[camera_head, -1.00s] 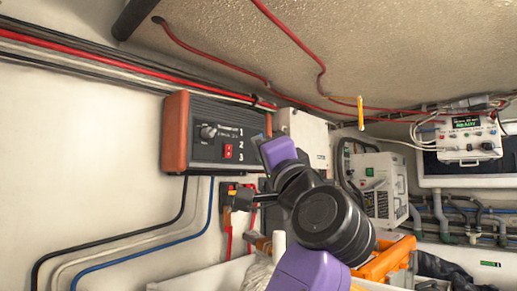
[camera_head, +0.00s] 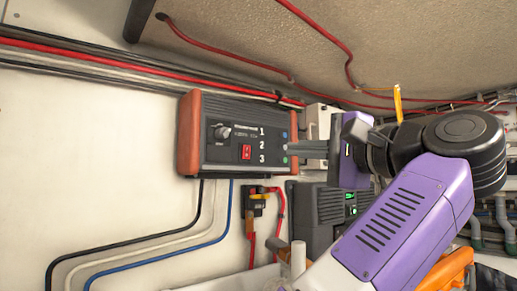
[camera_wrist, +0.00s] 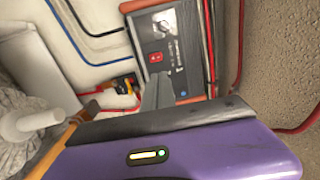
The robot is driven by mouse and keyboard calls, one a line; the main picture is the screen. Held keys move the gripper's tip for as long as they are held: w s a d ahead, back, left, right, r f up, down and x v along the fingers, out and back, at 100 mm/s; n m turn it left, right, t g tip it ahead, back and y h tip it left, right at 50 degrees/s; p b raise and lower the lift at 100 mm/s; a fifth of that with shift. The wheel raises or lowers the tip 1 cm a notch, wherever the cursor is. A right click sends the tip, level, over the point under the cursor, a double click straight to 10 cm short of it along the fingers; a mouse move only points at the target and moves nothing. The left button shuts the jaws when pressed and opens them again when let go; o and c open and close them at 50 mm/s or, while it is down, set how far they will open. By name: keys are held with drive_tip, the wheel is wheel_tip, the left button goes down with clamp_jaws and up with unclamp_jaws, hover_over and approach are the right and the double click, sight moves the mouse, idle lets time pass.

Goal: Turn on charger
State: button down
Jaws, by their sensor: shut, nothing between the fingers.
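The charger (camera_head: 235,163) is a dark box with orange-red ends, fixed to the white wall. Its face carries a round knob (camera_head: 221,132), a red rocker switch (camera_head: 246,152) and the numbers 1, 2 and 3. In the wrist view the charger (camera_wrist: 183,65) and the red switch (camera_wrist: 156,57) show beyond my fingers. My gripper (camera_head: 290,149) is shut and empty, pointing left at the charger's right side. Its tips are just right of the numbers in the picture. I cannot tell whether they touch the face. The switch's position is too small to tell.
Black, white and blue cables (camera_head: 135,240) run down from the charger. A black and yellow connector (camera_head: 258,202) with red wires sits below it. A dark unit with green lights (camera_head: 330,215) stands behind my arm. Red cables (camera_head: 230,65) cross the ceiling.

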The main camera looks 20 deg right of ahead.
drive_tip(key=p, duration=0.4)
approach(247, 146)
drive_tip(key=x, duration=0.5)
drive_tip(key=shift+w, duration=0.1)
drive_tip(key=shift+p+x, duration=0.35)
drive_tip(key=shift+x, duration=0.5)
drive_tip(key=shift+f, duration=0.15)
drive_tip(key=shift+w+a+r+g+p, duration=0.15)
drive_tip(key=shift+r+g+p, duration=0.4)
drive_tip(key=shift+p, duration=0.7)
drive_tip(key=shift+w+f, duration=0.1)
drive_tip(key=shift+f, duration=0.1)
